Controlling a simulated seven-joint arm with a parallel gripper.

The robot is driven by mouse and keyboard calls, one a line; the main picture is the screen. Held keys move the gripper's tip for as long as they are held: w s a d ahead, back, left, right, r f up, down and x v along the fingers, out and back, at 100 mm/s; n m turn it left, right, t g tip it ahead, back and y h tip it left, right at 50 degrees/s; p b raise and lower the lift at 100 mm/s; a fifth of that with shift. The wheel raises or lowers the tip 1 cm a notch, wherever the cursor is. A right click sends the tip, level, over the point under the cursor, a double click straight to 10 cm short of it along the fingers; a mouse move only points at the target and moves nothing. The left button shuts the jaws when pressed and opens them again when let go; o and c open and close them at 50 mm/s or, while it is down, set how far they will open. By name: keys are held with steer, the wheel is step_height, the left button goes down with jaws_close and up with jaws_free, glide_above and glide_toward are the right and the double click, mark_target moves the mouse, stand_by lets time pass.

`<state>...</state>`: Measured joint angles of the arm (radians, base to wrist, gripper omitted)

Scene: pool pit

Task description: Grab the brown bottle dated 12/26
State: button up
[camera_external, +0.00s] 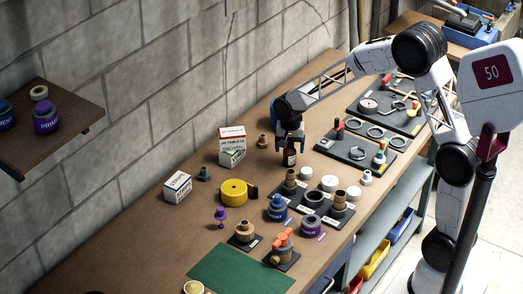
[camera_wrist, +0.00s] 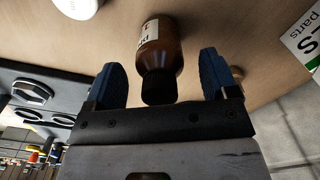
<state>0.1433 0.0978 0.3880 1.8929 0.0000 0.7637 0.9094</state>
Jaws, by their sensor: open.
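A small brown bottle (camera_external: 289,157) with a pale label stands on the wooden workbench, directly below my gripper (camera_external: 290,137) in the external view. In the wrist view the brown bottle (camera_wrist: 160,50) shows a dark cap and a white label with partly visible letters; I cannot read a date on it. My gripper (camera_wrist: 160,85) is open, with one blue-padded finger on each side of the bottle's capped end. The fingers appear apart from the bottle. How far down the fingers reach along it is hard to tell.
White boxes (camera_external: 232,144) stand left of the bottle, near the wall. A black tray with fittings (camera_external: 345,151) lies to the right. A yellow tape roll (camera_external: 234,192), jars and several white caps sit nearer the front. A green mat (camera_external: 240,270) lies at the near end.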

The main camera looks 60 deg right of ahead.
steer(key=shift+f, duration=0.65)
steer(key=shift+c, duration=0.3)
steer(key=c, duration=1)
steer(key=shift+r, duration=0.7)
step_height(320, 180, up, 2)
steer(key=shift+r, duration=0.1)
steer(key=s, duration=0.5)
steer(key=s+a+r, duration=0.1)
steer(key=s, duration=0.4)
steer(key=s+a, duration=0.1)
steer(key=s, duration=0.4)
steer(key=shift+s+a+r, duration=0.1)
steer(key=shift+s+r, duration=0.1)
steer(key=shift+s, duration=0.2)
